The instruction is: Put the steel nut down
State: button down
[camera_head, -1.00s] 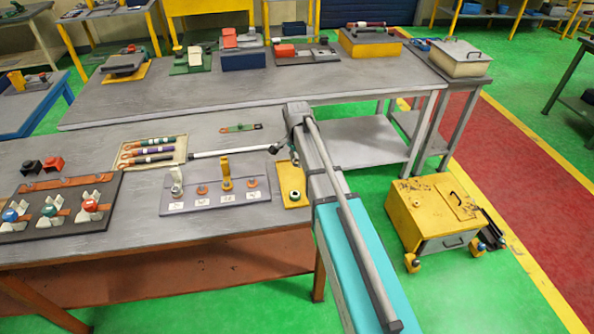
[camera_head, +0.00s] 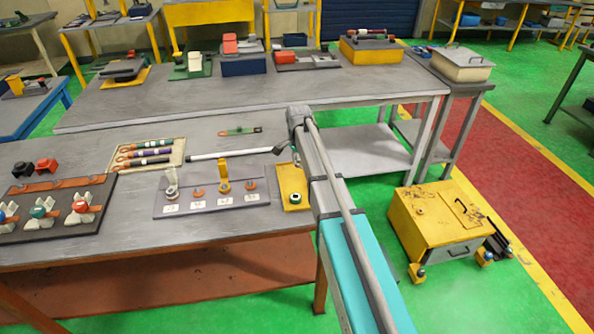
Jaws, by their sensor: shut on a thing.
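My arm (camera_head: 342,210) reaches from the bottom edge up over the right end of the near workbench. Its end is by the bench's right edge. My gripper and its fingertips cannot be made out, so what they hold is hidden. A grey board (camera_head: 246,203) with a row of labelled places lies on the near workbench. An upright pale metal piece (camera_head: 171,182) stands at its left place, and a brass-coloured piece (camera_head: 224,175) stands farther right. A yellow tray (camera_head: 289,176) beside the board holds a small dark-and-white round part (camera_head: 295,198). I cannot tell which piece is the steel nut.
A dark fixture (camera_head: 63,223) with coloured parts and a tray of pens or markers (camera_head: 150,155) lie left of the board. A pale rod (camera_head: 222,154) lies behind it. A yellow wheeled cabinet (camera_head: 438,222) stands on the floor at right. Bare benchtop (camera_head: 90,225) shows in front.

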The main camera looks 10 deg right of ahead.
aim_at(298, 173)
jog(key=shift+w+d+f+b, duration=0.1)
jog(key=shift+w+f+b, duration=0.35)
jog(key=shift+f+b, duration=0.25)
jog(key=shift+s+f+b, duration=0.1)
jog(key=shift+f+b, duration=1.2)
jog(key=shift+b, duration=0.05)
jog(key=shift+f, duration=0.15)
jog(key=shift+c, duration=1.7)
grip_release()
jog(key=shift+r, duration=0.2)
notch_tip(298, 173, up, 12)
jog(key=p, duration=1.2)
